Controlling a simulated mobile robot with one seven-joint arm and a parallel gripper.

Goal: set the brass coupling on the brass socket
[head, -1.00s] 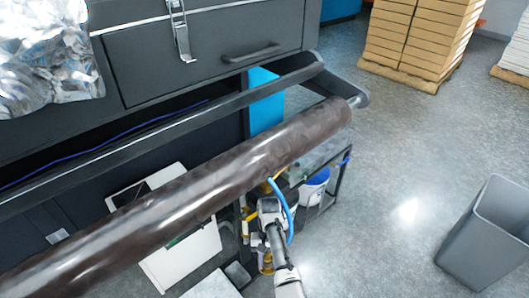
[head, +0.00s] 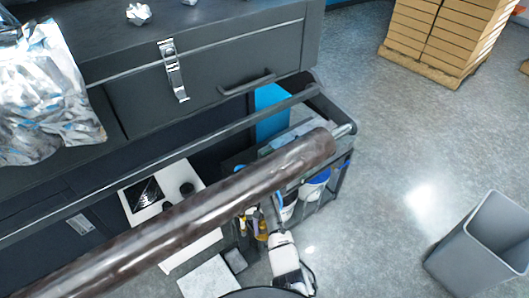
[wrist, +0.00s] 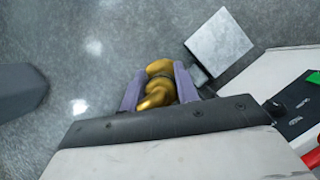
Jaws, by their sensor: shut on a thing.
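The brass coupling (wrist: 160,92) is a rounded, gold-coloured piece between the two purple-grey fingers of my gripper (wrist: 158,80) in the wrist view. The fingers are shut on it, and floor shows beyond it. In the head view my white arm (head: 285,262) reaches in below the dark roll; I cannot clearly make out the gripper or the coupling there among small yellow things. I cannot pick out the brass socket in either view.
A long dark brown roll (head: 215,205) crosses in front of the grey machine (head: 120,75). A cart with bottles and a white bucket (head: 315,185) stands under its right end. A grey bin (head: 485,245) and stacked boxes (head: 435,35) stand right. Floor between is clear.

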